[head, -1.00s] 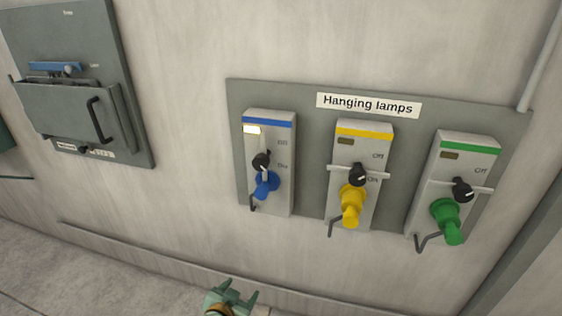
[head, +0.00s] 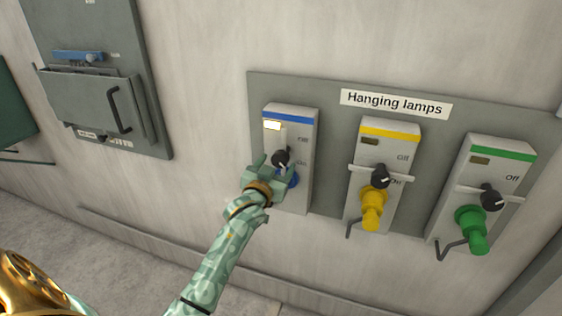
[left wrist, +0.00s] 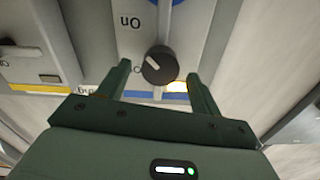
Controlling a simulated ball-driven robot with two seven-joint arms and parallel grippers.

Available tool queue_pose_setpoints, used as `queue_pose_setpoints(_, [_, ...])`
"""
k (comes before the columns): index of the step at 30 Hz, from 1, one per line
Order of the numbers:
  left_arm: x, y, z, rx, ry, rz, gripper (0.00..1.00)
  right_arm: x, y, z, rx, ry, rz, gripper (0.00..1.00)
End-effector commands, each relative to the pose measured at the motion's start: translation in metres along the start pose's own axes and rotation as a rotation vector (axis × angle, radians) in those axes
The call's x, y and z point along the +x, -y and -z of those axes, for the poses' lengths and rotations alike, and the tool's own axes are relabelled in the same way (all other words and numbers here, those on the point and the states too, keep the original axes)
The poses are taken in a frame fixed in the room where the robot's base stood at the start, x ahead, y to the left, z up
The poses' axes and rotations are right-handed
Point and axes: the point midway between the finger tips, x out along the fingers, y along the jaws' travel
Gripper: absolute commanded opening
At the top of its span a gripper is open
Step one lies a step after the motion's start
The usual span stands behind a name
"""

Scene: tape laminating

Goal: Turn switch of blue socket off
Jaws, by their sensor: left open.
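The blue socket (head: 298,125) is the leftmost of three on the grey wall panel, with a blue stripe, a lit white indicator and a blue plug (head: 292,181). Its black rotary switch (head: 281,158) has Off and On labels beside it. My left gripper (head: 270,166) is at the switch and partly hides the plug. In the left wrist view the switch (left wrist: 160,65) lies just beyond and between the open fingertips (left wrist: 156,72), its pointer showing a light mark. I cannot tell whether the fingers touch it. My right gripper is not in view.
The yellow socket (head: 383,150) and green socket (head: 490,172) stand to the right, each with a bar across by its switch and a dark indicator. A grey box with a handle (head: 95,95) hangs at the left. The wall below the panel is clear.

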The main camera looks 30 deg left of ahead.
Motion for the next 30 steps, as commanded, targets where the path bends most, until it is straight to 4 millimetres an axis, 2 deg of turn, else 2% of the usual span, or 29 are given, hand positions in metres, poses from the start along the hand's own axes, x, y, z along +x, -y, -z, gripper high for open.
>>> queue_pose_setpoints(3, [0.021, 0.0, -0.001, 0.001, 0.0, 0.001, 0.65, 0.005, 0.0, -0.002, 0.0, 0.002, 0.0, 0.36])
queue_pose_setpoints(6, [0.031, 0.0, -0.001, 0.001, 0.001, 0.0, 0.65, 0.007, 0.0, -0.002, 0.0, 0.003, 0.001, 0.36])
queue_pose_setpoints(17, [0.038, 0.0, 0.0, 0.001, 0.0, 0.0, 0.65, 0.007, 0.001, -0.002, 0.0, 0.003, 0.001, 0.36])
queue_pose_setpoints(20, [0.038, 0.0, 0.0, 0.001, 0.0, 0.0, 0.43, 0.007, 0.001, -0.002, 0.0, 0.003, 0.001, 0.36])
queue_pose_setpoints(24, [0.038, 0.0, 0.0, 0.001, 0.0, 0.0, 0.04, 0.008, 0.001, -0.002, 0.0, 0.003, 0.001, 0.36])
queue_pose_setpoints(30, [0.038, 0.0, 0.001, -0.011, 0.0, 0.0, 0.02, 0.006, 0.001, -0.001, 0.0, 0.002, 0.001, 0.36])
